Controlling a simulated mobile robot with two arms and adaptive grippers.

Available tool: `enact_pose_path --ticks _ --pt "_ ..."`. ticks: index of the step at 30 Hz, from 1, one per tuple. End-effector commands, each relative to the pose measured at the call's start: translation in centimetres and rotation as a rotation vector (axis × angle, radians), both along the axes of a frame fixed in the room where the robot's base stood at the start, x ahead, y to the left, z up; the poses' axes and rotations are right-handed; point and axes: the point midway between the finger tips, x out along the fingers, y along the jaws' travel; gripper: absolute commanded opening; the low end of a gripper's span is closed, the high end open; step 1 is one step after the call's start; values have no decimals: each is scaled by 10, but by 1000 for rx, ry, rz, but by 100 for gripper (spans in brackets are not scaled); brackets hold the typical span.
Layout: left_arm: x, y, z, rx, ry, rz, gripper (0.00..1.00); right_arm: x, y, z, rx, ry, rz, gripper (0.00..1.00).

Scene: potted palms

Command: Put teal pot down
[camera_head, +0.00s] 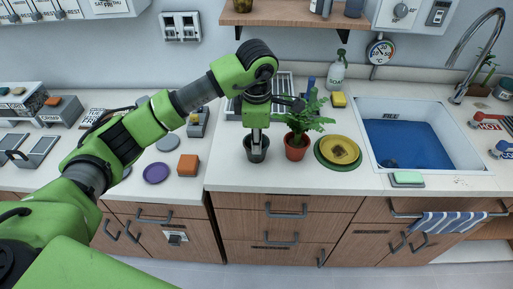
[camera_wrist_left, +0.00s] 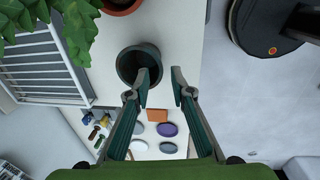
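The teal pot (camera_head: 257,155) looks dark grey-green and empty. It appears to stand upright on the white counter, left of the potted fern. In the left wrist view the pot (camera_wrist_left: 126,66) shows its round opening. My left gripper (camera_head: 256,146) points down at the pot. In the wrist view its fingers (camera_wrist_left: 162,78) are apart. One fingertip overlaps the pot's opening and the other is outside its rim, with a gap between them. Whether a finger touches the wall I cannot tell. My right gripper is not in view.
A fern in a terracotta pot (camera_head: 296,153) stands close on the right, then a yellow plate (camera_head: 339,146) on a green one. The sink (camera_head: 372,165) is further right. An orange block (camera_head: 188,165) and a purple disc (camera_head: 157,173) lie left. A dish rack (camera_head: 285,84) is behind.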

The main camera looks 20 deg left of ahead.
Motion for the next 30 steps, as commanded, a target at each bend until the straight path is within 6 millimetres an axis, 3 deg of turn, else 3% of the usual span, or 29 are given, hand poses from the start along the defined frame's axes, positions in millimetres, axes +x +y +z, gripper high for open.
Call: enact_pose_path --ticks 8,13,18,26,29,30 --pt "3 1 -22 -1 1 -1 21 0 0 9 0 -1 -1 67" --pt "4 5 -44 -1 5 0 21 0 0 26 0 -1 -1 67" --pt "8 6 -65 -3 1 -1 21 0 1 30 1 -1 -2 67" --pt "9 6 -69 -2 -2 -1 21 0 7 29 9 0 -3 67" --pt "9 6 -69 -2 -2 -1 0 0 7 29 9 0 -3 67" --pt "9 6 -69 -2 -2 -1 0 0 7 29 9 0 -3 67"
